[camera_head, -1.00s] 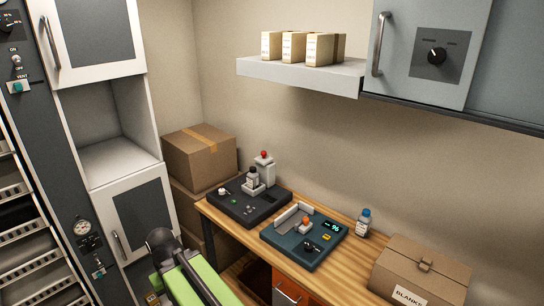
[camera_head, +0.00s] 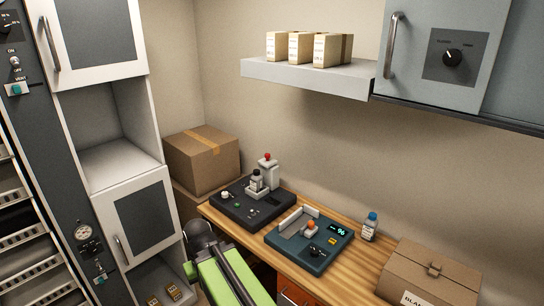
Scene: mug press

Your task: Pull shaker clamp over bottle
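The black shaker (camera_head: 237,210) stands at the left end of the wooden bench. A small dark bottle (camera_head: 256,180) with a white label stands upright in a pale holder on it. A pale upright post with a red knob (camera_head: 267,157), which looks like the clamp, stands just behind the bottle; whether it touches the bottle cannot be told. My green arm (camera_head: 222,283) reaches in from the bottom, in front of the bench. Its dark end is near the shaker's front left, well short of the bottle. The gripper fingers cannot be made out.
A teal device (camera_head: 300,258) with an orange knob and a lit display sits right of the shaker. A blue-capped bottle (camera_head: 370,226) and a cardboard box (camera_head: 430,270) stand further right on the bench (camera_head: 350,275). Taped boxes (camera_head: 200,160) stand behind left. A white shelf (camera_head: 310,75) hangs above.

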